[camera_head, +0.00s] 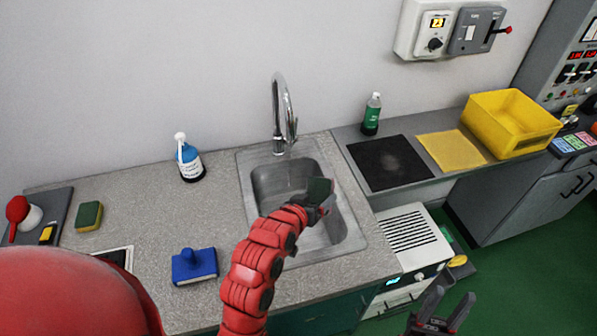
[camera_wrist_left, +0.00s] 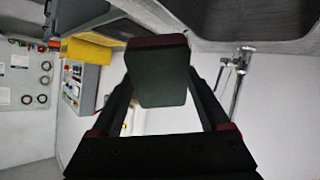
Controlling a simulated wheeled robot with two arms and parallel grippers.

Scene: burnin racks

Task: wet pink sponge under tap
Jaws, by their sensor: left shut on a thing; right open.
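My left gripper (camera_head: 325,205) is shut on a block-shaped sponge (camera_head: 319,188) over the sink basin. In the left wrist view the sponge (camera_wrist_left: 160,80) shows a dark green face and a dark reddish edge, clamped between both fingers; bright pink does not show. The chrome tap (camera_head: 284,110) arches over the back of the sink (camera_head: 246,190). The sponge is in front of the spout and to its right, apart from it. I cannot make out running water. My right gripper (camera_head: 440,312) is open and empty, low at the right, above the floor.
A yellow-green sponge (camera_head: 89,216), a blue brush-like block (camera_head: 194,266) and a blue spray bottle (camera_head: 189,160) stand left of the sink. A green bottle (camera_head: 372,114), a black mat (camera_head: 390,163), a yellow mat (camera_head: 450,148) and a yellow bin (camera_head: 485,122) are to the right.

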